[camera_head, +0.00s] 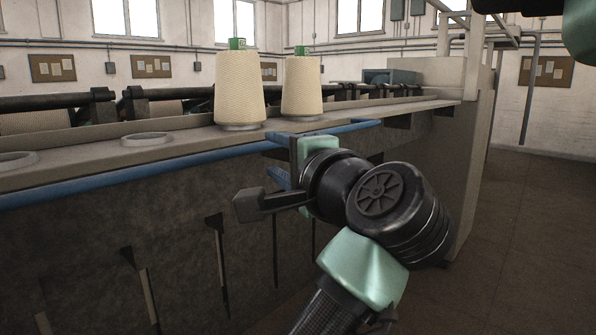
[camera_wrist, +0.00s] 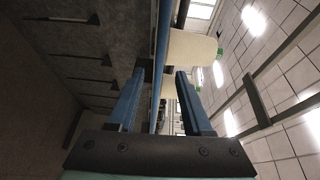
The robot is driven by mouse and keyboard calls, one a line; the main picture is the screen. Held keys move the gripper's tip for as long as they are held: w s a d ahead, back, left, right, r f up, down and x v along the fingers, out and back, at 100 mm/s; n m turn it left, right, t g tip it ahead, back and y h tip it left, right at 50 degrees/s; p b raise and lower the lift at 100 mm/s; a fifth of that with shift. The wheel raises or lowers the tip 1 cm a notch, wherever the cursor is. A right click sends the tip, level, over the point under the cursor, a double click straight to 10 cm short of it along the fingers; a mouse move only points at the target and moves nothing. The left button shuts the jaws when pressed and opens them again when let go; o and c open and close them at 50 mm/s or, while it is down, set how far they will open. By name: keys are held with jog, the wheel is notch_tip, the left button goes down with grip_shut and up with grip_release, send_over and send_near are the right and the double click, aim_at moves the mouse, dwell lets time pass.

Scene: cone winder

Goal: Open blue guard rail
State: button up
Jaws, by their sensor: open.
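The blue guard rail (camera_head: 130,178) is a long thin bar along the front edge of the machine's shelf. Its right end shows beyond my wrist. My gripper (camera_head: 271,156) is at the rail's right part, with my wrist hiding some of the bar. In the wrist view the rail (camera_wrist: 163,40) runs lengthwise between the two blue fingers of my gripper (camera_wrist: 161,72). The fingers are apart, one on each side of the bar, and no grip shows. I cannot tell how deep the rail sits between them.
Two cream yarn cones (camera_head: 240,90) (camera_head: 301,88) with green tops stand on the shelf (camera_head: 190,140) just behind the rail. Empty round holders (camera_head: 147,139) are to their left. Dark slotted fittings (camera_head: 219,262) line the machine front below. The floor (camera_head: 535,230) on the right is clear.

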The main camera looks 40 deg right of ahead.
jog(key=v, duration=0.7)
jog(key=shift+s+b, duration=0.15)
jog(key=shift+b, duration=0.2)
jog(key=shift+a, duration=0.1)
jog(key=w+a+r+n+t+h+p, duration=0.25)
jog(key=a+r+n+t+p, duration=0.2)
jog(key=a+r+n, duration=0.7)
jog(key=s+a+r+n+t+y+p, duration=0.2)
jog(key=a+r+n+t+y, duration=0.1)
jog(key=a, duration=0.5)
jog(key=s+a+r+n+t+y+p, duration=0.1)
jog(key=s+a+r+n+t+y, duration=0.2)
jog(key=a+n, duration=0.4)
jog(key=a+r+y, duration=0.1)
jog(key=a+y, duration=0.1)
jog(key=shift+a+p, duration=0.3)
jog(key=shift+p, duration=0.05)
jog(key=shift+r, duration=0.15)
